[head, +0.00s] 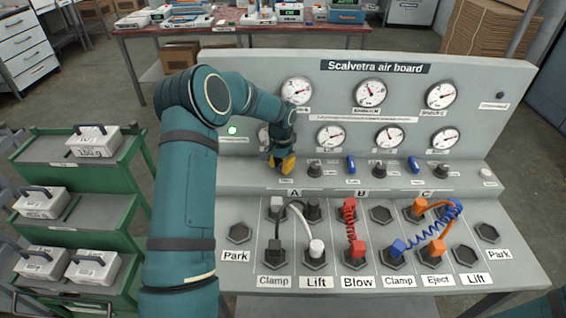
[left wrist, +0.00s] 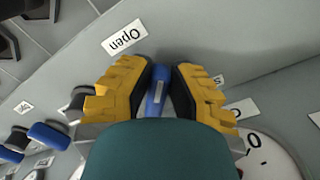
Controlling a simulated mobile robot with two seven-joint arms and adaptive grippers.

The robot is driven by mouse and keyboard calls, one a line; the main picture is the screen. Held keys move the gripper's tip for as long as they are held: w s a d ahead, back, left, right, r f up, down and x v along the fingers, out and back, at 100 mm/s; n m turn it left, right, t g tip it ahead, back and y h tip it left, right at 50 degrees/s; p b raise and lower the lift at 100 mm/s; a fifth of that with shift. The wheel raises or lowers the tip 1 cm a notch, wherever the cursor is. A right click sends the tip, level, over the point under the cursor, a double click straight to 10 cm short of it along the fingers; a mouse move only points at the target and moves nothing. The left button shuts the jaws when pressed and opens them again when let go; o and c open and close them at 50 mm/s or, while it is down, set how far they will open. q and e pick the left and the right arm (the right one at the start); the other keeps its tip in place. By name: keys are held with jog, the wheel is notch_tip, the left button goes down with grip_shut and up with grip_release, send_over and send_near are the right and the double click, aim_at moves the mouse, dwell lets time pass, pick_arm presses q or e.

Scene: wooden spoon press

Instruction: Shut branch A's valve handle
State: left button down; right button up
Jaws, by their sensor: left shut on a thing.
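The Scalvetra air board (head: 240,95) stands in front of me. My left gripper (head: 283,166) is at the board's lower ledge, above the label A (head: 294,192). In the left wrist view, my left gripper (left wrist: 160,90) is shut on a blue valve handle (left wrist: 158,88), with one yellow-and-black finger on each side. An Open label (left wrist: 124,36) lies beside the handle's far end. In the head view the gripper hides this handle. Two other blue handles, one for branch B (head: 351,165) and one for branch C (head: 413,165), stand free. My right gripper is out of view.
A black knob (head: 314,168) stands just right of my left gripper. Gauges (head: 369,92) rise behind the ledge. Coiled and plain hoses (head: 350,220) link sockets on the sloped front panel. A green cart (head: 125,190) with weights stands at the left.

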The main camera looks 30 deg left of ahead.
pick_arm(q)
jog(key=m, duration=0.1)
jog(key=m+p, duration=0.1)
jog(key=shift+a+m, duration=0.3)
jog(key=shift+m, duration=0.1)
jog(key=shift+w+a+f+m+p, duration=0.1)
jog(key=shift+w+a+m+p, duration=0.2)
jog(key=shift+m, duration=0.8)
jog(key=shift+s+a+f+m+p, duration=0.1)
jog(key=shift+m+p, duration=0.25)
jog(key=shift+m, duration=0.75)
jog(key=shift+w, duration=0.1)
jog(key=c, duration=0.9)
grip_release()
jog(key=shift+o, duration=0.2)
jog(key=shift+r, duration=0.1)
